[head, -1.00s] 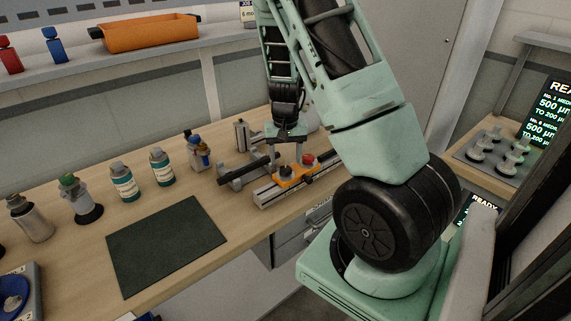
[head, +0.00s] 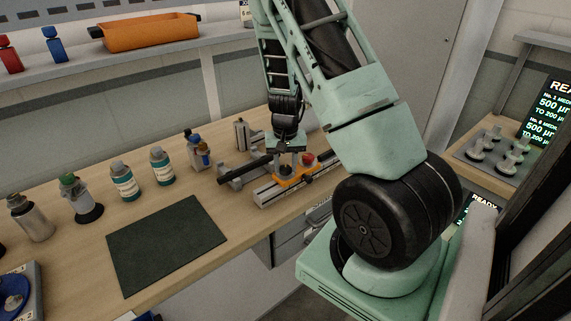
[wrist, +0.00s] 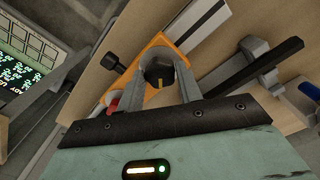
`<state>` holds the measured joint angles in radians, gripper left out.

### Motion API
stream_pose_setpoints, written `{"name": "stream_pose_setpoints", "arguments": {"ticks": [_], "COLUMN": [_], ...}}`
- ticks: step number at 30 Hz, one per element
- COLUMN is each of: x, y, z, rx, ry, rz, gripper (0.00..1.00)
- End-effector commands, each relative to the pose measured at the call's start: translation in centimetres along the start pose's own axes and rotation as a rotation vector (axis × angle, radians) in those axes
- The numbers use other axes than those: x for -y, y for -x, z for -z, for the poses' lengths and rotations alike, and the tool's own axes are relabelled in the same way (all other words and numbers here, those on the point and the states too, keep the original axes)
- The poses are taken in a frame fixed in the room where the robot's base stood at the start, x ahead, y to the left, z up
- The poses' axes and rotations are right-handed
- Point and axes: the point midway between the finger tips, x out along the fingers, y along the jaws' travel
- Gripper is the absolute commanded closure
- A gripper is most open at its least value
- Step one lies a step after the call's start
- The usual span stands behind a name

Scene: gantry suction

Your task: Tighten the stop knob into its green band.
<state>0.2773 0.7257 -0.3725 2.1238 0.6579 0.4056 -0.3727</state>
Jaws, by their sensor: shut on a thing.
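The stop knob (wrist: 158,74) is black with a yellow mark on its top, and it sits on an orange carriage (wrist: 150,50). In the wrist view my gripper (wrist: 160,68) has one finger on each side of the knob and is shut on it. In the head view my gripper (head: 288,164) points down onto the orange carriage (head: 291,182), and its fingers mostly hide the knob. I cannot make out the green band in either view.
The carriage rides a pale rail (head: 266,196) near the bench's front edge. A red knob (head: 308,159) stands close to the right of my fingers. A black bar (head: 246,167) lies to the left. Several bottles and a dark mat (head: 166,245) are further left.

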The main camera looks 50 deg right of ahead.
Motion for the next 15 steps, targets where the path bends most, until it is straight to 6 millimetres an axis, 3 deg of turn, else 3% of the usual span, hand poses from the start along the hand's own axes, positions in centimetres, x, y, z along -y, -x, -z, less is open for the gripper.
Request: {"name": "stream_pose_setpoints", "arguments": {"ticks": [7,15], "x": [-0.01,0.0], "y": [0.05,0.07], "z": [0.06,0.08], "rx": [-0.001,-0.002], "ry": [-0.149,-0.161], "rz": [0.001,0.001], "gripper": [0.87,0.87]}}
